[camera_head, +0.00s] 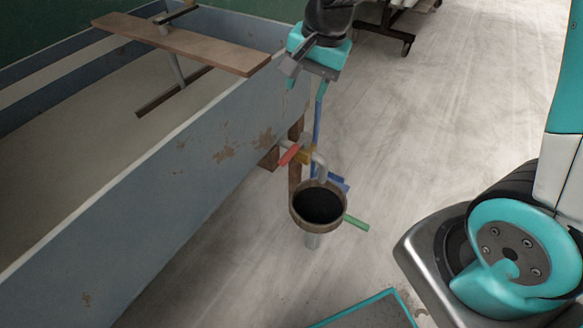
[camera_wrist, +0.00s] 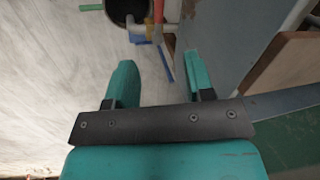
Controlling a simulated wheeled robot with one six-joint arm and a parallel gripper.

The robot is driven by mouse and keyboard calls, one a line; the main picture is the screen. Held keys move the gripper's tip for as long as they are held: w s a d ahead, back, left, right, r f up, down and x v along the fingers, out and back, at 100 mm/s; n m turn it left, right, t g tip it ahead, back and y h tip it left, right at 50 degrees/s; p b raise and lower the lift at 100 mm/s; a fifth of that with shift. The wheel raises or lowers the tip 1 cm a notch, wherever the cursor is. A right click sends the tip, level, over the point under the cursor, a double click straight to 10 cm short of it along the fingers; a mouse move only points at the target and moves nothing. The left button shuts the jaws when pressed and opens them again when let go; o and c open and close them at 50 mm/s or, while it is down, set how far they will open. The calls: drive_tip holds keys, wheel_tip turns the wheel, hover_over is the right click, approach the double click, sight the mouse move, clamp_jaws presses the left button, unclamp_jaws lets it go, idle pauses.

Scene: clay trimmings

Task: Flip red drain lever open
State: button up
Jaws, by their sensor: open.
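The red lever (camera_head: 289,155) sticks out to the left of a yellow-brown valve body (camera_head: 308,155) on a pipe at the outer side of the grey-blue trough (camera_head: 215,125). It also shows in the wrist view (camera_wrist: 158,16) at the top, beyond my fingers. My gripper (camera_head: 306,88) is above and beyond the valve in the head view, apart from the lever. In the wrist view its two teal fingers (camera_wrist: 160,62) are spread with nothing between them.
A dark round bucket (camera_head: 319,204) sits below the pipe outlet, with green (camera_head: 356,223) and blue (camera_head: 340,184) pieces beside it. A wooden board (camera_head: 185,42) lies across the trough. A wheeled cart (camera_head: 395,28) stands behind. The floor to the right is largely clear.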

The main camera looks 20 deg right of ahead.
sight(294, 148)
drive_tip(key=w+f+m+b, duration=0.1)
drive_tip(key=w+f, duration=0.1)
drive_tip(key=f, duration=0.5)
drive_tip(key=w+f+b, duration=0.1)
drive_tip(key=f+b, duration=0.1)
drive_tip(key=f, duration=0.5)
drive_tip(key=w+f+m+b, duration=0.1)
drive_tip(key=w+f+b, duration=0.1)
drive_tip(key=f, duration=0.6)
drive_tip(key=shift+w+m+h, duration=0.3)
clamp_jaws()
